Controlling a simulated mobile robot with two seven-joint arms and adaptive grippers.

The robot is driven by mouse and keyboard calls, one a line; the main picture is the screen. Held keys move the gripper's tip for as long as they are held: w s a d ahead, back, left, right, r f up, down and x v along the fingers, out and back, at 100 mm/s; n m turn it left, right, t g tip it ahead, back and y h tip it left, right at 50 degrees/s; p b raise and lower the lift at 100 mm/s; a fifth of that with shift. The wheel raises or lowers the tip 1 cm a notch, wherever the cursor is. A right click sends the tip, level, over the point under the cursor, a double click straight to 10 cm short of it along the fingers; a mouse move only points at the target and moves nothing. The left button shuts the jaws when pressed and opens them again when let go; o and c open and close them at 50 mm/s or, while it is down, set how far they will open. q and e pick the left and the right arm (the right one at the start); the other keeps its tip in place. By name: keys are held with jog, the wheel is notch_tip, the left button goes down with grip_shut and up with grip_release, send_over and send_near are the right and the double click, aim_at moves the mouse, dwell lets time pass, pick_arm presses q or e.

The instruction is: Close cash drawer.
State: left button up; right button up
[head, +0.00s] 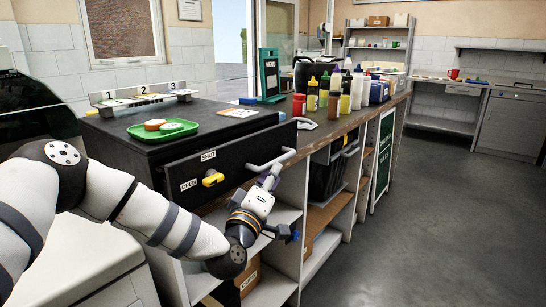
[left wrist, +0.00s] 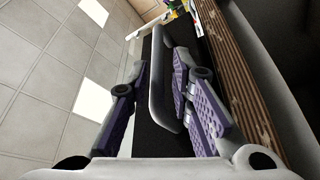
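The black cash drawer (head: 236,154) is in the counter unit in the head view, with "OPEN" and "SHUT" labels and a yellow latch (head: 213,179) on its front. The front panel appears to stand out a little from the black housing (head: 130,126); the dark gap is hard to judge. A grey bar handle (head: 270,159) is at its right end. My left gripper (head: 270,176) is at this handle. In the left wrist view its purple-padded fingers (left wrist: 160,100) are spread on either side of the handle (left wrist: 158,75), with space visible on the left. My right gripper is out of view.
A green tray (head: 163,136) with round items lies on the housing, near a numbered rack (head: 140,95). Several bottles (head: 335,90) stand on the counter to the right. Open shelves (head: 318,215) are below. The floor (head: 430,220) at right is clear.

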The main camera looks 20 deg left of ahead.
aim_at(279, 158)
pick_arm(q)
jog(key=x, duration=0.5)
jog(key=shift+w+r, duration=0.25)
jog(key=shift+w, duration=0.15)
grip_shut()
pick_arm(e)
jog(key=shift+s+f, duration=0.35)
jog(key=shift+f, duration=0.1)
